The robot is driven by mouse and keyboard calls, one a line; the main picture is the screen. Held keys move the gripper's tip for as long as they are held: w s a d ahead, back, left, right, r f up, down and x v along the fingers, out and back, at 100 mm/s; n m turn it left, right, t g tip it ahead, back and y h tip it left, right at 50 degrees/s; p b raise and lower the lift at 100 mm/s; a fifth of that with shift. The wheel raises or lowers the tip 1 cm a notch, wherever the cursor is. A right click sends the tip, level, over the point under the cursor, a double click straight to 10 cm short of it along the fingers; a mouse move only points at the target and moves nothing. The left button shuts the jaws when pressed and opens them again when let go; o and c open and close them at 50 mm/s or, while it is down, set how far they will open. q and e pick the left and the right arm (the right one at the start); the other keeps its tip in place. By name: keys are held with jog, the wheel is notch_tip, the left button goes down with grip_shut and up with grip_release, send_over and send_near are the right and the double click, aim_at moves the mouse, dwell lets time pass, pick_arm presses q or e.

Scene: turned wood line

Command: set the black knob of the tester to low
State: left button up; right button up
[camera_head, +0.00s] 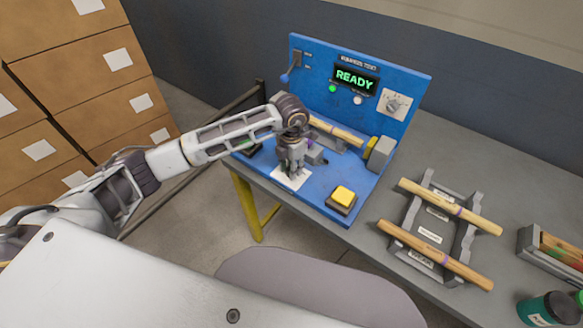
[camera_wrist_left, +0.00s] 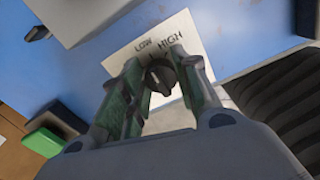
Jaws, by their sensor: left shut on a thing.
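The blue tester (camera_head: 362,60) stands on the grey bench, its display reading READY. The black knob (camera_wrist_left: 161,77) sits on a white plate (camera_wrist_left: 192,30) marked LOW and HIGH in the left wrist view. My left gripper (camera_wrist_left: 158,72) is shut on the black knob, with a finger on either side of it. I cannot tell for certain which label the knob points to. In the head view my left gripper (camera_head: 291,168) points down over the white plate (camera_head: 288,180) and hides the knob. My right gripper is not in view.
A yellow button (camera_head: 343,194) is at the tester's front corner, and a wooden bar (camera_head: 337,131) lies across the tester. A rack (camera_head: 410,221) with two wooden bars (camera_head: 450,206) stands to the right. Cardboard boxes (camera_head: 75,60) are stacked at the left.

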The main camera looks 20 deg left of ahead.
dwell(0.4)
pick_arm(q)
jog(key=o, duration=1)
jog(key=shift+r, duration=0.15)
jog(key=shift+r, duration=5.9)
